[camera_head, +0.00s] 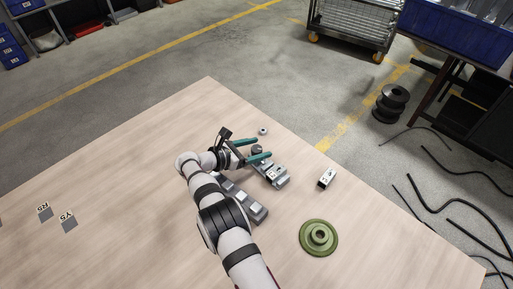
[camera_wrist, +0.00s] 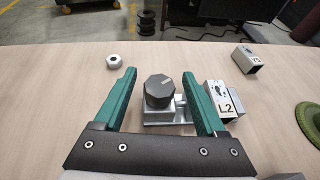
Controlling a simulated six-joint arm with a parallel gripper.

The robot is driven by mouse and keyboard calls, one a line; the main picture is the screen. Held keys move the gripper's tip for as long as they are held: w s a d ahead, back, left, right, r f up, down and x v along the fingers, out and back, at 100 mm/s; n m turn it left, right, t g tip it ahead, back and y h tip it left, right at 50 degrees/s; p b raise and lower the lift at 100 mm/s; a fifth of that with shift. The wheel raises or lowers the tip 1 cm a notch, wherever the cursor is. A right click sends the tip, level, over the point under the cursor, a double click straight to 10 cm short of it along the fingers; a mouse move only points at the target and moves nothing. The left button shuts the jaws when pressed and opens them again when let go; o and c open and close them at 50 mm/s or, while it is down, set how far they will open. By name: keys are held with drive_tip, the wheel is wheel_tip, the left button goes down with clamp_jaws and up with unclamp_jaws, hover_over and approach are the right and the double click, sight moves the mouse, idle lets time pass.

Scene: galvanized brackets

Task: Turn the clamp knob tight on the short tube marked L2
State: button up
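A dark grey faceted clamp knob (camera_wrist: 159,90) with a light mark on top sits on a metal clamp base (camera_wrist: 155,118); the knob also shows small in the head view (camera_head: 257,149). The short silver tube marked L2 (camera_wrist: 225,106) lies at the clamp's right in the wrist view, partly hidden by my right finger. It also shows in the head view (camera_head: 276,174). My gripper (camera_wrist: 159,73) is open, its teal fingers on both sides of the knob. A gap shows at the left finger and a smaller one at the right. I cannot tell the fingers' height exactly.
Another marked silver tube (camera_head: 327,178) stands apart at the right. A small round nut-like part (camera_head: 263,131) lies beyond the clamp. A green flanged disc (camera_head: 319,251) is near the table's right edge. Grey block parts (camera_head: 254,208) lie beside my arm. The table's left side is mostly clear.

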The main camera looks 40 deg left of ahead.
drive_tip(key=v, duration=1.5)
drive_tip(key=shift+s+r, duration=0.2)
drive_tip(key=shift+s, duration=0.2)
